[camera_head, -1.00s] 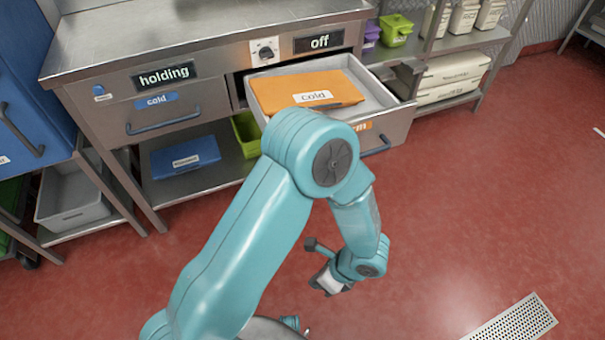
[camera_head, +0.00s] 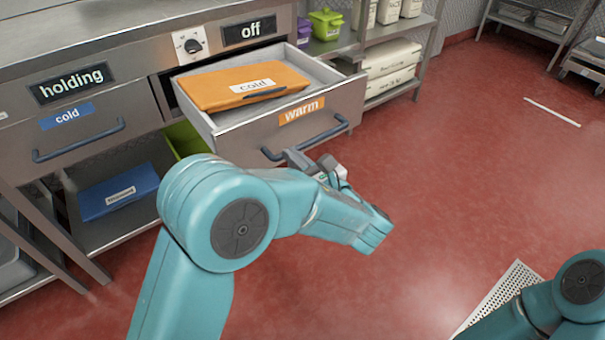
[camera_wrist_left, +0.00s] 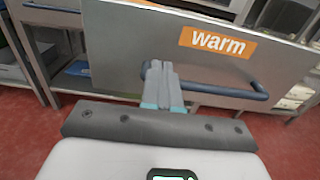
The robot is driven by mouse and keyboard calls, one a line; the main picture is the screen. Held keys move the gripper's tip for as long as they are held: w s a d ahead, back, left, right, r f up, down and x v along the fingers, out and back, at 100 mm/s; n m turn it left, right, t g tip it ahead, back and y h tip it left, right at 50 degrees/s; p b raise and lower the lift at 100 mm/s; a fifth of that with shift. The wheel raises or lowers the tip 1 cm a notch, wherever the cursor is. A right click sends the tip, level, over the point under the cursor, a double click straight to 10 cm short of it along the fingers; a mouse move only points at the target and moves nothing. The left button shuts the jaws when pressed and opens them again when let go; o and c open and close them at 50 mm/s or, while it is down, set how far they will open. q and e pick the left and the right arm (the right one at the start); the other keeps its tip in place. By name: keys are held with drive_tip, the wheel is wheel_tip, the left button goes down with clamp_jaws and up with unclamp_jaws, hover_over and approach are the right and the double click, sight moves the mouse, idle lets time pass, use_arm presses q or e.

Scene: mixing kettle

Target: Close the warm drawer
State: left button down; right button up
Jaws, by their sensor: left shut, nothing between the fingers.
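The warm drawer (camera_head: 326,103) stands pulled out of the steel counter, with an orange "warm" label on its front. Its dark handle (camera_head: 327,135) runs across the front; an orange lid or box labelled "cold" (camera_head: 215,90) lies inside. My left gripper (camera_head: 294,158) is shut and empty, close to the handle's left part. In the left wrist view the shut fingertips (camera_wrist_left: 160,70) point at the drawer front (camera_wrist_left: 130,45), beside the left part of the handle (camera_wrist_left: 225,91). I cannot tell whether they touch it. My right gripper is not in view.
The closed "cold" drawer (camera_head: 90,133) is to the left, under the "holding" sign. A blue box (camera_head: 118,190) and a green bin (camera_head: 183,139) are on the lower shelf. A shelf rack (camera_head: 390,45) stands behind right.

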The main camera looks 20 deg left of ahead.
sight(268, 134)
use_arm(q)
drive_tip(key=b+x, duration=0.1)
drive_tip(key=x, duration=0.5)
drive_tip(key=shift+f+b, duration=0.1)
drive_tip(key=shift+b, duration=0.25)
drive_tip(key=shift+w+a, duration=0.25)
drive_tip(key=shift+a, duration=0.2)
